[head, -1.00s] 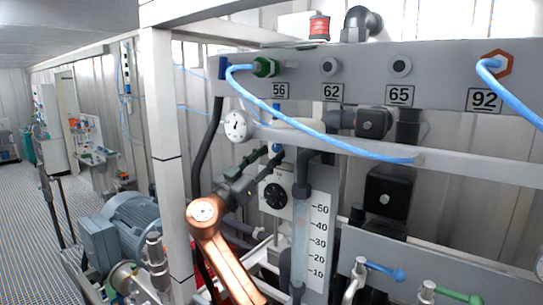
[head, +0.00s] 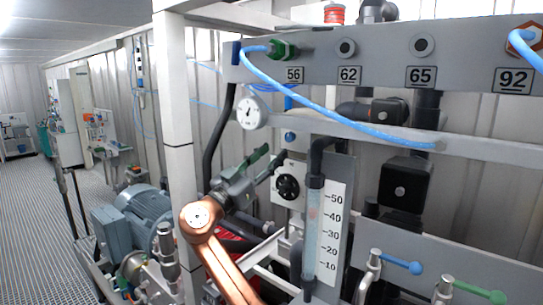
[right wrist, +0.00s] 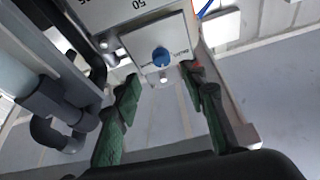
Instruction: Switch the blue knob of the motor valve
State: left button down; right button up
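The blue knob (right wrist: 161,57) sits on a pale square plate (right wrist: 150,40) in the right wrist view. In the head view it is a small blue spot (head: 290,137) above a black dial (head: 288,188). My right gripper (head: 270,161) is below and left of it in the head view. In the right wrist view my right gripper (right wrist: 163,84) is open, with its green-padded fingers on either side and nothing between the tips. The knob lies beyond the tips, between them in the picture, apart from both. My left gripper is not in view.
A pressure gauge (head: 252,112), a black hose (head: 215,140) and a grey rail (head: 350,131) are close around my right gripper. A scaled flow tube (head: 313,230) stands right of the dial. A white post (head: 178,140) rises left of my arm.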

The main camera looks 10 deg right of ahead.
jog(key=v, duration=1.2)
dwell(0.4)
